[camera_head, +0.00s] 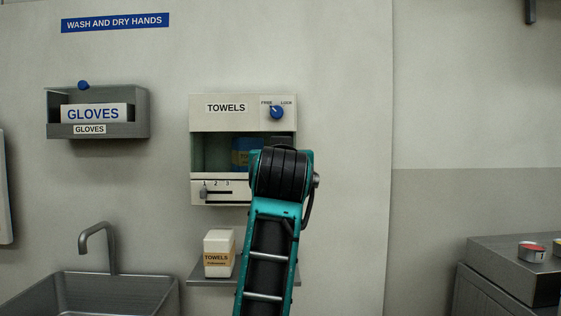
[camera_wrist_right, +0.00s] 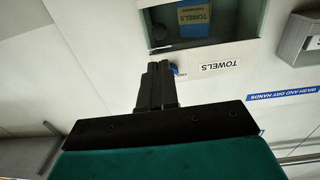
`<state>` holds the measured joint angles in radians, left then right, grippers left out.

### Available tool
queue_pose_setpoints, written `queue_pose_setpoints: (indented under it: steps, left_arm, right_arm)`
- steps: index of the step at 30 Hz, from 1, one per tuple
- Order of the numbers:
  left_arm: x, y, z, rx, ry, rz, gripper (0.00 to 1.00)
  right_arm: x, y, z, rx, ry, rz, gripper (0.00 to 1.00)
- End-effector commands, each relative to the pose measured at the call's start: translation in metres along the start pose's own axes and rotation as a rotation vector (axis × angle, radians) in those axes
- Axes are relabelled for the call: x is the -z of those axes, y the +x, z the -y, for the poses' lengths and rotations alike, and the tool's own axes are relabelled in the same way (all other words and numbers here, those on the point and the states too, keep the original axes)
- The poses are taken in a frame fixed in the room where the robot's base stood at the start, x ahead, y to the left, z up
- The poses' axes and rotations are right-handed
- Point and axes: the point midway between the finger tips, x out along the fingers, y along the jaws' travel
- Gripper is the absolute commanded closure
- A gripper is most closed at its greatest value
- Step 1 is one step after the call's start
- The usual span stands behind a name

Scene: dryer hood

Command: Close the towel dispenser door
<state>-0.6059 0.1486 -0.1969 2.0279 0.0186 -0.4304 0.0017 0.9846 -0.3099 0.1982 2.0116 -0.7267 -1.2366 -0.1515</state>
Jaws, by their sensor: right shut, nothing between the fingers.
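The towel dispenser (camera_head: 215,120) hangs on the wall. It is a cream box with a TOWELS label, a blue knob (camera_head: 277,112) and a dark green-tinted front opening (camera_head: 211,152). A blue and yellow pack (camera_head: 241,150) shows inside. I cannot make out the door's position. My right arm covers the dispenser's lower right part and hides its gripper in the head view. In the right wrist view, my right gripper (camera_wrist_right: 158,68) is shut and empty, its fingertips near the blue knob in the picture; contact is unclear. My left gripper is not in view.
A slider panel (camera_head: 236,191) is under the opening. A shelf (camera_head: 205,280) below holds a towel box (camera_head: 219,247). A gloves holder (camera_head: 142,113) hangs at left above a sink (camera_head: 80,280). A metal cabinet (camera_head: 490,252) stands at right. The wall right of the dispenser is clear.

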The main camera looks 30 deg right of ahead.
Motion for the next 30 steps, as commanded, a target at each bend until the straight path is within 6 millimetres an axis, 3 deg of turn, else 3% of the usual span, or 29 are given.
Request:
queue_pose_setpoints:
  steps: [18,24,30]
  left_arm:
    - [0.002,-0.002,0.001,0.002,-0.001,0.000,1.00]
    - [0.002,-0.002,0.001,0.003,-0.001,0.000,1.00]
    - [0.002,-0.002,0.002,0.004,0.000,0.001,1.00]
  right_arm:
    - [0.000,0.109,-0.001,-0.001,-0.001,0.000,1.00]
    - [0.000,0.127,0.000,0.000,-0.001,-0.001,1.00]
    - [0.000,0.133,0.000,0.001,0.000,-0.001,1.00]
